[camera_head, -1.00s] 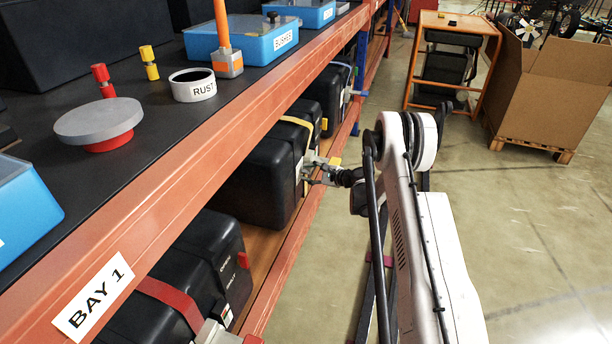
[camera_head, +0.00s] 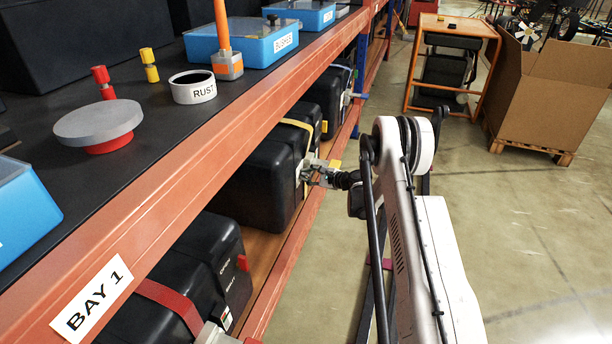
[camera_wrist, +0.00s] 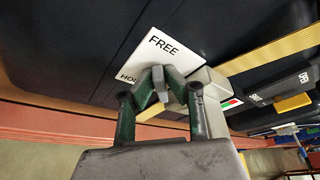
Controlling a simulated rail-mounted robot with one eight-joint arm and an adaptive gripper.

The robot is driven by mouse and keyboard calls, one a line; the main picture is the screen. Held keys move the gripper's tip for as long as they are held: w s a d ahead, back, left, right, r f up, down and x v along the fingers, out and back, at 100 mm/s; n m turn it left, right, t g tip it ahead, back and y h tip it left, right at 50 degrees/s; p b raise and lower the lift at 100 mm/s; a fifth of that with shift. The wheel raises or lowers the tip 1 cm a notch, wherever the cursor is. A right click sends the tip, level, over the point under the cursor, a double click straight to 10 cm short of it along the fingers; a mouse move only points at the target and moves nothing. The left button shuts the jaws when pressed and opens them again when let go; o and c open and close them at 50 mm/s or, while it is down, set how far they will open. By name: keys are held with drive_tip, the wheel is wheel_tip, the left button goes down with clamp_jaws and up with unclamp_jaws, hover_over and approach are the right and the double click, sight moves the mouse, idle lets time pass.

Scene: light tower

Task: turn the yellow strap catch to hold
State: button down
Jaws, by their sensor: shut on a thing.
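In the head view, the yellow strap (camera_head: 299,124) runs over the middle black case (camera_head: 262,180) on the lower shelf. Its catch is on the case's front, partly hidden by my gripper (camera_head: 318,174). In the wrist view, my gripper (camera_wrist: 158,92) is shut on a small grey piece, the catch's lever (camera_wrist: 160,80), in front of a white label (camera_wrist: 165,52). The label reads FREE above and HOL, cut off by a finger, at lower left. The yellow strap (camera_wrist: 275,50) runs right of the grey catch body (camera_wrist: 208,92). I cannot tell the lever's exact angle.
A red-strapped case (camera_head: 170,300) stands nearer and another black case (camera_head: 328,95) farther along the shelf. The orange shelf beam (camera_head: 215,140) lies above the cases. Open floor (camera_head: 540,260) lies to the right, with a cardboard box (camera_head: 548,90) behind.

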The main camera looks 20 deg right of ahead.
drive_tip(key=n, duration=0.1)
drive_tip(key=f+n+t, duration=0.1)
drive_tip(key=shift+s+a+n+t, duration=0.2)
drive_tip(key=shift+n+t, duration=0.1)
drive_tip(key=shift+n, duration=0.1)
drive_tip(key=shift+s+f+n+t, duration=0.15)
drive_tip(key=shift+n+t, duration=0.15)
drive_tip(key=shift+n, duration=0.45)
drive_tip(key=shift+w+f+n+t, duration=0.15)
drive_tip(key=shift+n+t, duration=0.15)
drive_tip(key=shift+n, duration=0.4)
drive_tip(key=shift+s+f+n+t, duration=0.15)
drive_tip(key=shift+n+t, duration=0.15)
drive_tip(key=shift+n, duration=0.45)
drive_tip(key=c, duration=1.8)
unclamp_jaws()
drive_tip(key=v, duration=1.2)
